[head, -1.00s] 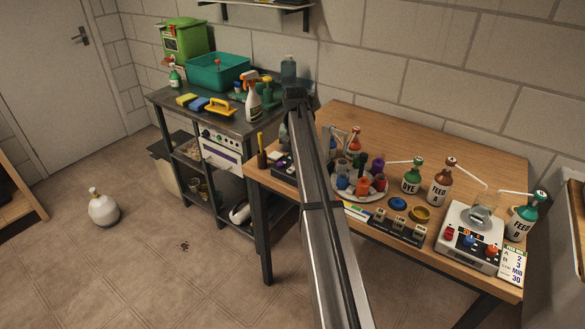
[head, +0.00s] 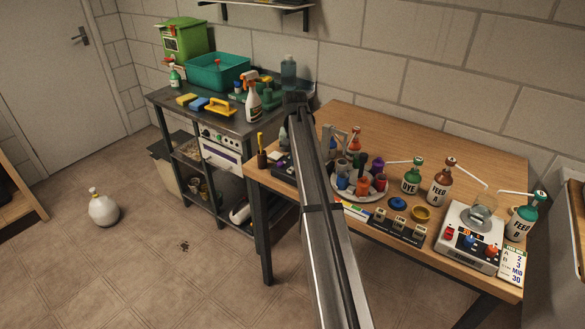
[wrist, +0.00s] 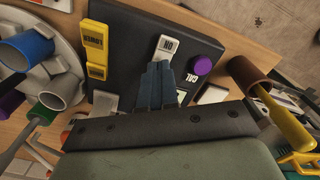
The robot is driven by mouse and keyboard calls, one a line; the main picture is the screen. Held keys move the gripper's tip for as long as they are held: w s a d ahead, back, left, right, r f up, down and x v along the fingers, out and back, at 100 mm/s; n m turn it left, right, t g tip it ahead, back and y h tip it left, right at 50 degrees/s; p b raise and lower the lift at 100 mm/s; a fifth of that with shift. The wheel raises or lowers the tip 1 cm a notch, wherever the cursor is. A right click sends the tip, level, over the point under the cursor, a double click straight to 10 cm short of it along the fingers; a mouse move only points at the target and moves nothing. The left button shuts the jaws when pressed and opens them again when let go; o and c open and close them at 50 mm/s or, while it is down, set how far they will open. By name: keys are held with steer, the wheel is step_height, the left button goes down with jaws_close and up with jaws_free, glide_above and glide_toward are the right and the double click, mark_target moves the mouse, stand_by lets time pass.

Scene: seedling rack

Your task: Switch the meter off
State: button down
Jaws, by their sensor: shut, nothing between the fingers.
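The meter is a dark box (wrist: 130,45) in the wrist view. It also shows in the head view as a dark box (head: 284,168) at the left of the wooden table, partly hidden by my arm. On it is a white switch (wrist: 169,44) marked ON, seen upside down. A purple knob (wrist: 203,65) is to its right, above a CAL label. Two yellow keys (wrist: 96,36) are to its left. My gripper (wrist: 157,70) is shut and empty, its tips at the switch's lower edge in the picture. I cannot tell whether they touch it. My fingers hide part of the box.
A round rack (wrist: 70,95) with coloured tubes stands close left of the meter. A brown cup (wrist: 245,70) with a yellow-handled tool is close right. In the head view, bottles and a white scale (head: 450,240) are farther right on the table (head: 400,130).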

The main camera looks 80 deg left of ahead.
steer(key=shift+f, duration=0.25)
steer(key=shift+r, duration=3.55)
steer(key=shift+s, duration=0.1)
